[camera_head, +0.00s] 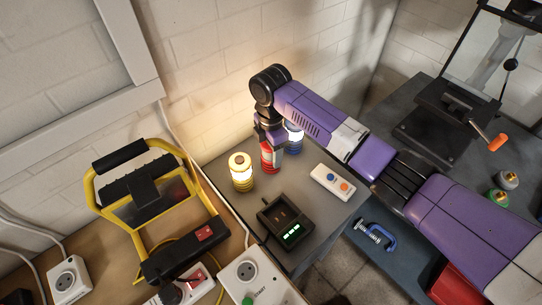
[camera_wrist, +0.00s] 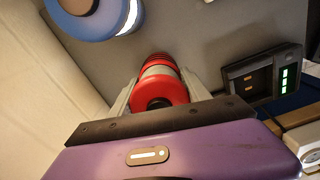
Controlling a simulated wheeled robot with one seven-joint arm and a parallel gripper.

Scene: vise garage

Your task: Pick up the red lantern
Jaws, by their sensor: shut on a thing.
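The red lantern (camera_head: 268,157) stands on the grey bench top, between a yellow lantern and a blue lantern. In the wrist view the red lantern (camera_wrist: 160,84) shows its red top, a pale middle band and red rings below. My gripper (camera_head: 269,140) reaches down over it from above. In the wrist view my gripper's pale fingers (camera_wrist: 160,100) lie on both sides of the lantern and are shut on it. I cannot tell whether its base is clear of the bench. The head view hides its top behind my gripper.
The yellow lantern (camera_head: 242,178) is close on the left and the blue lantern (camera_head: 295,138) close on the right. A black charger (camera_head: 286,224) with green lights and a white two-button box (camera_head: 332,181) are in front. A brick wall (camera_head: 205,95) rises behind. A yellow work light (camera_head: 150,200) stands left.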

